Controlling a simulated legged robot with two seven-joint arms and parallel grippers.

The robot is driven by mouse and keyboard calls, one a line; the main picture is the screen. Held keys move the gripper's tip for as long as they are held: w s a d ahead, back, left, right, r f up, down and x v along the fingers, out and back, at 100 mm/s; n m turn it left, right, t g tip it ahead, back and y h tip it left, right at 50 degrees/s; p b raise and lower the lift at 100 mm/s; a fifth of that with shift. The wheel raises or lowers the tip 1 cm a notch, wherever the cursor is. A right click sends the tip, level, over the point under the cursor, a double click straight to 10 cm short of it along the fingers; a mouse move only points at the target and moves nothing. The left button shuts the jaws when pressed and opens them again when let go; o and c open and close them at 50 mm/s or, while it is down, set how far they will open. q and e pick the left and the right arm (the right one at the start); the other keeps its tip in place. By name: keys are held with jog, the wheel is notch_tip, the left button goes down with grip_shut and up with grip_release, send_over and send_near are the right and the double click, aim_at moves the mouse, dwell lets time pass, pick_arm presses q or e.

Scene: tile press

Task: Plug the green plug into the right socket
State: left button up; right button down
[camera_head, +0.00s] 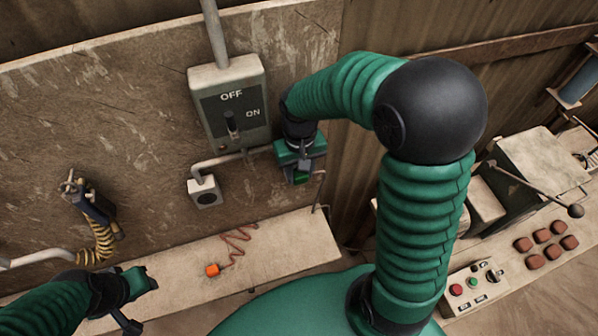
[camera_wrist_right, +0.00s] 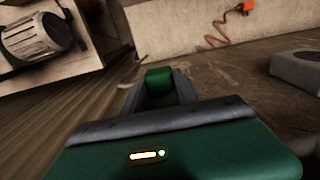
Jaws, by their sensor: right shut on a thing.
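The green plug (camera_head: 301,178) is held in my right gripper (camera_head: 300,168), low on the wall just right of the switch box. In the right wrist view the green plug (camera_wrist_right: 159,79) sits between the dark fingers, which are shut on it. One pale socket (camera_head: 205,191) with a dark round face is on the wall to the left; it also shows in the wrist view (camera_wrist_right: 300,68). No second socket is visible; the gripper covers the wall there, so I cannot tell whether the plug touches one. My left gripper (camera_head: 138,301) is at the lower left; its jaw opening is unclear.
A switch box (camera_head: 229,105) marked OFF and ON hangs above. An orange plug (camera_head: 212,270) with a coiled cord lies on the shelf (camera_head: 285,247). A striped yellow cable (camera_head: 102,241) hangs at left. A control panel (camera_head: 473,285) and brown tiles (camera_head: 541,236) are at right.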

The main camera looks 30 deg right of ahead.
pick_arm(q)
jog(key=shift+a+r, duration=0.1)
jog(key=shift+r, duration=0.05)
pick_arm(e)
jog(key=shift+w+d+r, duration=0.1)
jog(key=shift+w+d, duration=0.05)
jog(key=shift+d, duration=0.05)
pick_arm(q)
jog(key=shift+a, duration=0.1)
jog(key=shift+r+p, duration=0.15)
jog(key=shift+p, duration=0.2)
pick_arm(e)
jog(key=shift+d, duration=0.15)
jog(key=shift+f, duration=0.2)
jog(key=c, duration=0.9)
grip_release()
jog(key=shift+c, duration=0.2)
jog(key=shift+o, duration=0.4)
jog(key=shift+d, duration=0.3)
pick_arm(q)
jog(key=shift+s+d+r, duration=0.1)
jog(key=shift+d, duration=0.55)
jog(key=shift+a, duration=0.25)
pick_arm(e)
jog(key=shift+a, duration=0.3)
jog(key=shift+r, duration=0.1)
